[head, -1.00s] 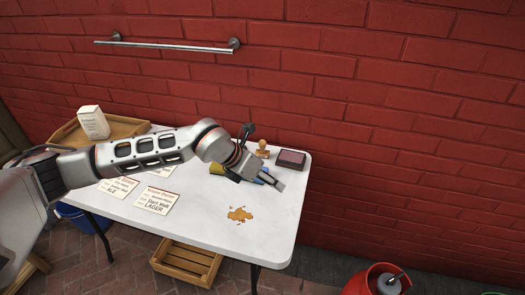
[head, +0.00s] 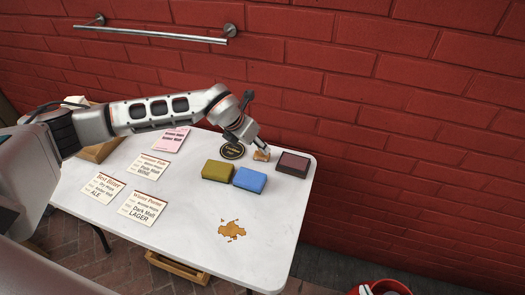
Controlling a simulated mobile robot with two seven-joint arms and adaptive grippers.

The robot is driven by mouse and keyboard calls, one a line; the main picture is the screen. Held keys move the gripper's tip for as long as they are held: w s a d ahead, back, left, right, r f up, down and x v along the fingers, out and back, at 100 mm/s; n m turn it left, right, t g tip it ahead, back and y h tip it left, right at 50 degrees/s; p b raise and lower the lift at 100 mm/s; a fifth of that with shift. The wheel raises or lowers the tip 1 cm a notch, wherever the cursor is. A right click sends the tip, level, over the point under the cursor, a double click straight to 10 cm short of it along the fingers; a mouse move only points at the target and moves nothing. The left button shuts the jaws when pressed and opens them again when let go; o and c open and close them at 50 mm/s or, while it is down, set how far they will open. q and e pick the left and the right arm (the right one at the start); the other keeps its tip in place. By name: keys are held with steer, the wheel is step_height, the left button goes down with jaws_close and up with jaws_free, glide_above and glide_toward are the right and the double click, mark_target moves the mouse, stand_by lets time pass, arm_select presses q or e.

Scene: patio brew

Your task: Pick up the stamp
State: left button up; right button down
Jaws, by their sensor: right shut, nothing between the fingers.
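The stamp (head: 261,156), a small light wooden piece, stands near the back edge of the white table, just left of the dark ink pad (head: 293,164). My right gripper (head: 262,146) is at the stamp, its fingertips over the top of it. The fingers are shut with nothing between them and partly hide the stamp's handle. I cannot tell whether they touch it. My left gripper is not in view.
On the white table (head: 185,215), an olive sponge (head: 217,170), a blue sponge (head: 250,180) and a round black coaster (head: 232,151) lie near the stamp. Several cards lie to the left. A brown spill (head: 231,230) is in front. A red brick wall stands behind.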

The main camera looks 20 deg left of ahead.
mark_target(259, 156)
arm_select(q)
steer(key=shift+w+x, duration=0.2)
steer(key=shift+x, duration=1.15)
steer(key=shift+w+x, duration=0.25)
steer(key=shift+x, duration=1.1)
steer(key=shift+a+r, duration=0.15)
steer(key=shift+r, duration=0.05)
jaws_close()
